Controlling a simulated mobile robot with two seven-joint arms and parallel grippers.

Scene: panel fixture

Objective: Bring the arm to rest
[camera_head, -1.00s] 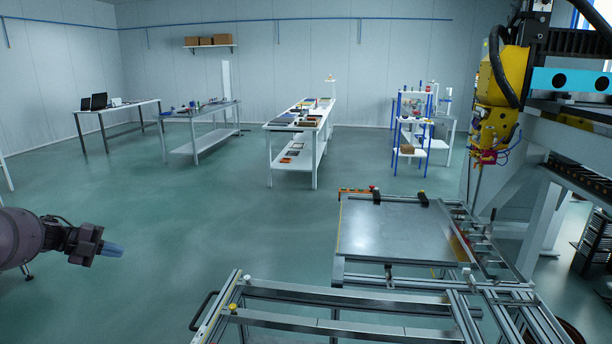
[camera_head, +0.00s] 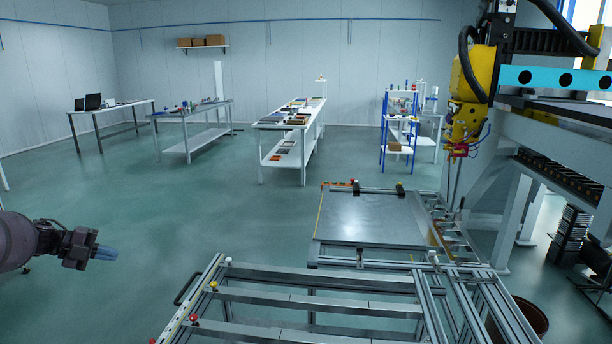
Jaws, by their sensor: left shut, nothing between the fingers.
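My left gripper (camera_head: 104,252) shows at the left edge of the head view, at the end of my dark left arm (camera_head: 40,240). Its bluish fingers are together, with nothing between them. It hangs in open air over the green floor, apart from the panel fixture. The panel fixture has a flat grey plate (camera_head: 370,216) and an aluminium frame with rails (camera_head: 320,275) in the lower middle and right. My right gripper is not in view.
A yellow machine head (camera_head: 468,90) hangs from a gantry (camera_head: 560,130) at the right. A white table (camera_head: 290,125) with several items, a grey table (camera_head: 190,115) and a blue-posted shelf (camera_head: 399,130) stand farther back. The floor (camera_head: 150,200) between my left gripper and the tables is clear.

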